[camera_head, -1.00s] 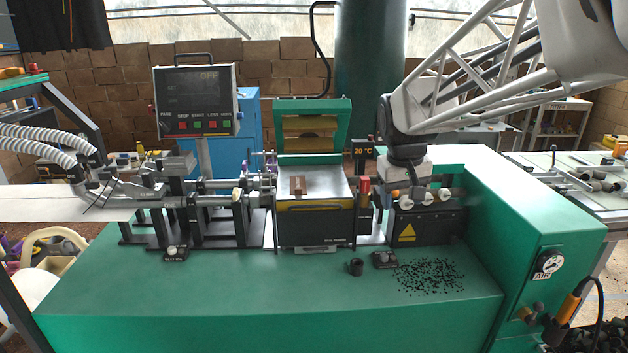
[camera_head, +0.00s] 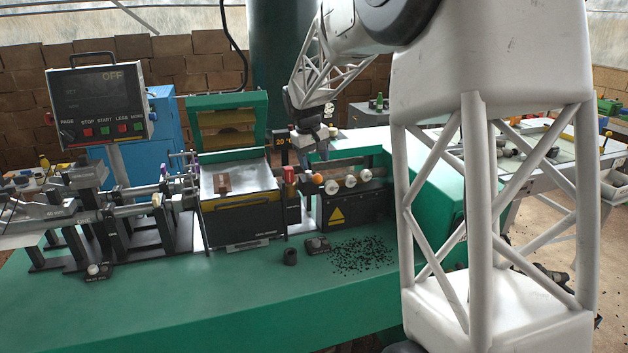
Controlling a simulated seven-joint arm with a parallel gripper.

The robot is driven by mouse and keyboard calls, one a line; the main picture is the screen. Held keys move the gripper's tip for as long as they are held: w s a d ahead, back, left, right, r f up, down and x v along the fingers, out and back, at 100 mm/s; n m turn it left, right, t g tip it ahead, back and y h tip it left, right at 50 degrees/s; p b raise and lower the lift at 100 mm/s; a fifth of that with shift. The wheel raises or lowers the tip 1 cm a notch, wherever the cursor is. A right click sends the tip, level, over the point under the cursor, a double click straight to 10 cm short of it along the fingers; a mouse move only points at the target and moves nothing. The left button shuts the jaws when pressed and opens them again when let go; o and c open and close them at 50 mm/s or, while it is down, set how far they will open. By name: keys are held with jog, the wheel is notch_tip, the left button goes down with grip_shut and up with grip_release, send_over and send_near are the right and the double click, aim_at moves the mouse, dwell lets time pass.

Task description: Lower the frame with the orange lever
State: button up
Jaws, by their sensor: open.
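The frame (camera_head: 228,103) is green with a yellow-gold inner part and stands raised at the back of the metal-topped box (camera_head: 238,178). An orange round knob (camera_head: 317,180), which looks like the orange lever's end, sits just right of the box, beside several whitish knobs (camera_head: 350,181). The lever's shaft is hard to make out. My gripper (camera_head: 322,141) is open and small in view, above and apart from the orange knob. Its fingertips are not clear, and nothing shows between them.
A red-topped post (camera_head: 290,175) stands between the box and the orange knob. A black block with a yellow warning sign (camera_head: 337,215) lies below the knobs. My arm fills the right side.

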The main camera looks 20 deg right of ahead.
send_over(316, 175)
jog(key=shift+a+f, duration=0.25)
jog(key=shift+f, duration=0.25)
jog(key=shift+a+f, duration=0.2)
jog(key=shift+f, duration=0.3)
jog(key=shift+f, duration=0.1)
jog(key=shift+w+d+f, duration=0.1)
jog(key=shift+d+f, duration=0.15)
jog(key=shift+f, duration=1)
jog(key=shift+s+d+f, duration=0.1)
jog(key=shift+d+f, duration=0.1)
jog(key=shift+f, duration=1.05)
jog(key=shift+w+d+f, duration=0.1)
jog(key=shift+d+f, duration=0.15)
jog(key=shift+f, duration=1)
grip_shut()
